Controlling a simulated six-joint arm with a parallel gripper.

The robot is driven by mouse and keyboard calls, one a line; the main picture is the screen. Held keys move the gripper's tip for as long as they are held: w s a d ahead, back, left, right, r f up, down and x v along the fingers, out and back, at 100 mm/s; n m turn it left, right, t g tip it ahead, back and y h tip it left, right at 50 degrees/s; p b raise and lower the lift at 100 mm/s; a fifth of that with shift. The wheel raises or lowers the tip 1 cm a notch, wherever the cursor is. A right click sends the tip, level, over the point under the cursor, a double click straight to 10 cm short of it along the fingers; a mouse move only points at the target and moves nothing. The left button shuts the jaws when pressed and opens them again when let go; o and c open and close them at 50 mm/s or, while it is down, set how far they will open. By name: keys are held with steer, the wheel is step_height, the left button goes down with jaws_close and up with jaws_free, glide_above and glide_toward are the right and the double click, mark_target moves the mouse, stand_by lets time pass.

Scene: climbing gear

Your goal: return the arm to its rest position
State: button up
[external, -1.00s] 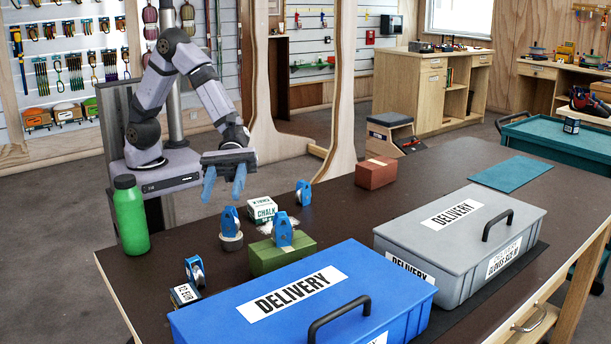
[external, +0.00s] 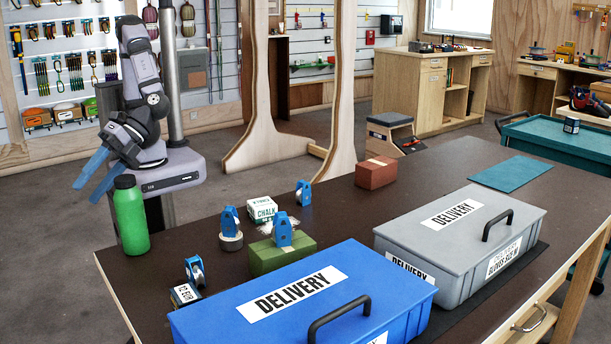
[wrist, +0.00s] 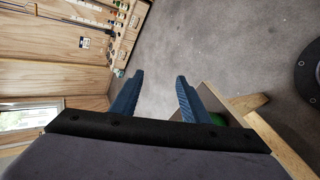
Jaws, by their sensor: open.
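My gripper (external: 98,176) hangs at the left in the external view, beyond the left end of the table and beside the green bottle. Its blue fingers are apart and point down to the left, with nothing between them. My arm is folded back over its base. In the wrist view my gripper (wrist: 158,76) shows two spread blue fingers with bare grey floor between and past them.
The green bottle (external: 130,215) stands on the dark table (external: 340,212) close to my gripper. Blue pulleys, a chalk box (external: 262,210), a green block (external: 282,255), a blue box (external: 300,300) and a grey box (external: 460,240) are on the table.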

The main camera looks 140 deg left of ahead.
steer(key=s+a+f+m+g+y+b, duration=0.1)
steer(key=s+a+f+m+y+b, duration=0.3)
steer(key=a+f, duration=0.6)
steer(key=a+f+m+g+y, duration=0.1)
steer(key=a+f+y, duration=0.65)
steer(key=a, duration=0.45)
step_height(320, 180, up, 14)
steer(key=p, duration=1.5)
steer(key=shift+d+r+h, duration=0.2)
steer(key=shift+r+h, duration=0.05)
steer(key=shift+h, duration=0.2)
